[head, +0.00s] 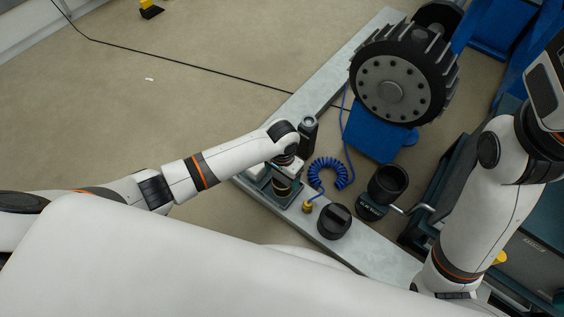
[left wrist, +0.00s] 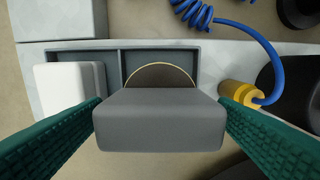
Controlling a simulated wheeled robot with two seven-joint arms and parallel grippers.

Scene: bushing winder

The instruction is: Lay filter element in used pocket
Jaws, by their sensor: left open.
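A grey two-pocket tray (head: 268,193) stands on the bench below my left gripper (head: 285,170). In the left wrist view the tray (left wrist: 118,50) shows a divider between its pockets. A dark round filter element with a thin gold rim (left wrist: 160,72) is at the right-hand pocket; its lower part is hidden by a grey block between the fingers. In the head view the element (head: 282,186) shows below my wrist. My left gripper (left wrist: 160,125) is open, its green fingers apart on both sides. Whether the element rests on the pocket floor is unclear. My right gripper is out of view.
A white block (left wrist: 68,90) overlaps the tray's left side. A blue coiled hose (head: 327,173) with a yellow fitting (head: 307,206) lies right of the tray.

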